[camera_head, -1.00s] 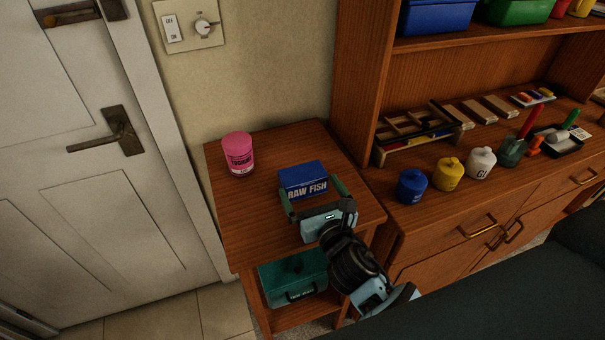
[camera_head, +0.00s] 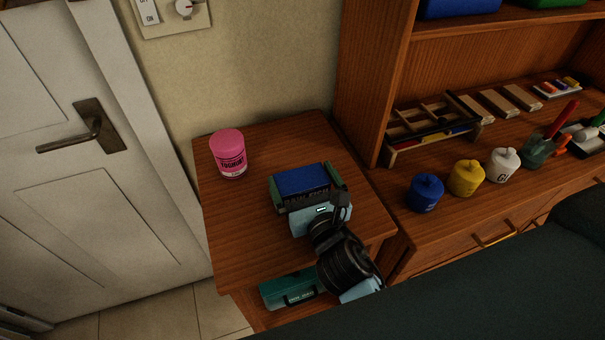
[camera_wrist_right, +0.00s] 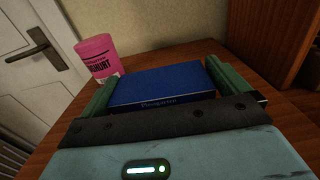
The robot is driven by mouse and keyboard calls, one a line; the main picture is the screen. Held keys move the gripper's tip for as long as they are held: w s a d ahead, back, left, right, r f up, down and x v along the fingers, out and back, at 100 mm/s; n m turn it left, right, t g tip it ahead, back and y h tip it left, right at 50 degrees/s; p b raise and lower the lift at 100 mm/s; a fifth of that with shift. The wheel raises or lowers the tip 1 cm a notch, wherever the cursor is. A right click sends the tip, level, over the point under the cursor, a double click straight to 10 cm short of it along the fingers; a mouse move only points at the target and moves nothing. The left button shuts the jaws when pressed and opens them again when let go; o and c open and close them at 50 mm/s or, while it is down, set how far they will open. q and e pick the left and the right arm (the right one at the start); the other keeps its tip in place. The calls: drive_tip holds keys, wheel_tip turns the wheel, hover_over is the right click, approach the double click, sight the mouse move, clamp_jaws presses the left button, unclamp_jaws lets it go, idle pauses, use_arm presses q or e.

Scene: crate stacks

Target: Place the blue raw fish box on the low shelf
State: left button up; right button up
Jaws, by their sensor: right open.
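The blue raw fish box (camera_head: 301,180) stands on the top of a small wooden side table (camera_head: 235,235). My right gripper (camera_head: 306,187) is around the box, with one green finger along each side; it is open. In the right wrist view the box (camera_wrist_right: 165,86) lies between the two fingers (camera_wrist_right: 164,88), and a narrow gap shows on its right side. The low shelf under the tabletop is mostly hidden by the tabletop and my arm; a teal case (camera_head: 290,288) shows there. My left gripper is not in view.
A pink yoghurt tub (camera_head: 229,154) stands left of the box on the same tabletop. To the right is a wooden cabinet with blue (camera_head: 425,192), yellow (camera_head: 466,177) and white (camera_head: 503,165) jars. A white door (camera_head: 75,190) is at the left.

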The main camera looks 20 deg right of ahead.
drive_tip(key=shift+w, duration=0.35)
drive_tip(key=shift+s+r, duration=0.1)
drive_tip(key=shift+s, duration=0.1)
drive_tip(key=shift+c, duration=0.6)
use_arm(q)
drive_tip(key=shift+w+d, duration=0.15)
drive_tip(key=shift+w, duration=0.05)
use_arm(e)
drive_tip(key=c, duration=0.5)
drive_tip(key=shift+r, duration=0.1)
drive_tip(key=shift+c, duration=0.2)
